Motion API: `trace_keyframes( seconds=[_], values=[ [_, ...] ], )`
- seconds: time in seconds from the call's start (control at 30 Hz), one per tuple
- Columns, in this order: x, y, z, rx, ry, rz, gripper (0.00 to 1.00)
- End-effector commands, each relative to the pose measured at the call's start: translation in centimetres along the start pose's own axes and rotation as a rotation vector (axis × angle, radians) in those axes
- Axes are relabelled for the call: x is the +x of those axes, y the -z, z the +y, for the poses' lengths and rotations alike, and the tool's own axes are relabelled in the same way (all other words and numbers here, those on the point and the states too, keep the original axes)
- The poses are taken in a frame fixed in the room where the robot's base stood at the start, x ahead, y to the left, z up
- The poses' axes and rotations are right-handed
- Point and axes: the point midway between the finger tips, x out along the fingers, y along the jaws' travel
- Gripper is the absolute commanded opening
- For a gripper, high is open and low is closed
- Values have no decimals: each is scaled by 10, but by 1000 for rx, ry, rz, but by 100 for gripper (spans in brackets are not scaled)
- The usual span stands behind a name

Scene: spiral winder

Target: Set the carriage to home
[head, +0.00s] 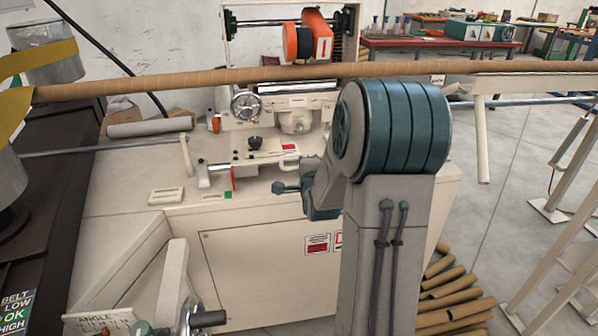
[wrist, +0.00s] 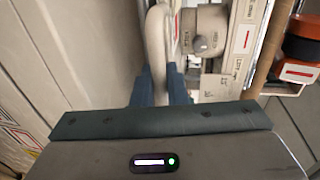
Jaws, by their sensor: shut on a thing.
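My gripper (wrist: 160,82) is shut on a beige curved handle (wrist: 157,38) in the wrist view. Its two blue fingers stand on either side of the handle's lower part. A round pale knob (wrist: 201,45) with a printed label sits just right of the handle. In the head view my arm hides much of this area, and the grip itself cannot be made out. What looks like the carriage is a pale unit (head: 275,110) with a round handwheel (head: 246,106), on the white machine behind the long tube. No home mark can be read.
A long brown cardboard tube (head: 180,82) runs across the machine. An orange unit (head: 316,42) stands above it. Pale support legs (head: 560,170) stand at the right, and loose tubes (head: 450,295) lie on the floor. Open grey floor (head: 500,215) shows between them.

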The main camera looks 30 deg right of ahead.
Motion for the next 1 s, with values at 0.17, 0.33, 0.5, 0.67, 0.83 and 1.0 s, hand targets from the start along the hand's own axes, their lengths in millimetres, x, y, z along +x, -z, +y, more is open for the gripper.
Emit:
trace_keyframes(
  seconds=[0.17, 0.33, 0.5, 0.67, 0.83, 1.0],
  values=[
    [0, -8, 3, 0, -8, -6, 0],
    [-1, -7, 3, 1, -8, -3, 0],
    [0, -4, 3, 2, -7, 1, 21],
    [0, -4, 2, 2, -5, 1, 30],
    [-1, -5, 1, 1, -3, 0, 30],
    [-13, -5, 0, 1, -2, 0, 30]
  ],
)
